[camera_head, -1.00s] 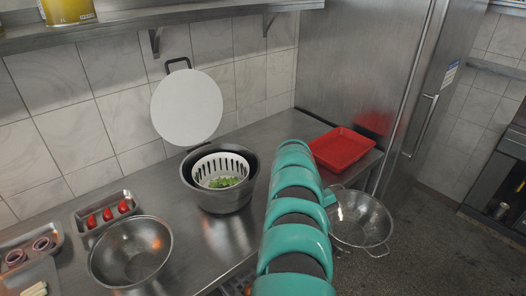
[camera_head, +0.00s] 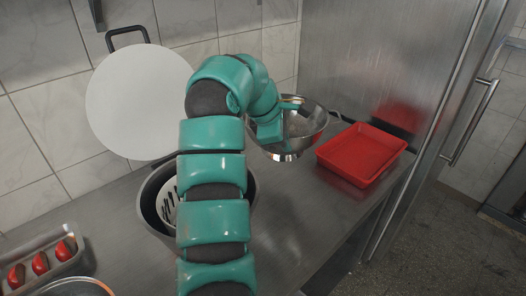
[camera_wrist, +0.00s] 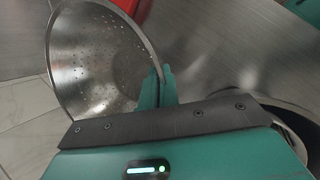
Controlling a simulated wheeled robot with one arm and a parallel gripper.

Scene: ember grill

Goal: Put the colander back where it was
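The steel colander (camera_head: 283,149) is at the back of the counter, between my arm and the red tray, with its open side up. In the wrist view the colander (camera_wrist: 88,62) shows its perforated inside on the left. My gripper (camera_wrist: 157,88) has its teal fingers together at the colander's rim, shut on it. In the head view my wrist covers part of the bowl. I cannot tell whether the colander's base touches the counter.
A red tray (camera_head: 360,152) stands close to the colander's right, near the counter's right end. A dark pot (camera_head: 249,190) with a white slotted basket (camera_head: 165,205) is partly behind my arm. A tomato tray (camera_head: 72,262) is at lower left.

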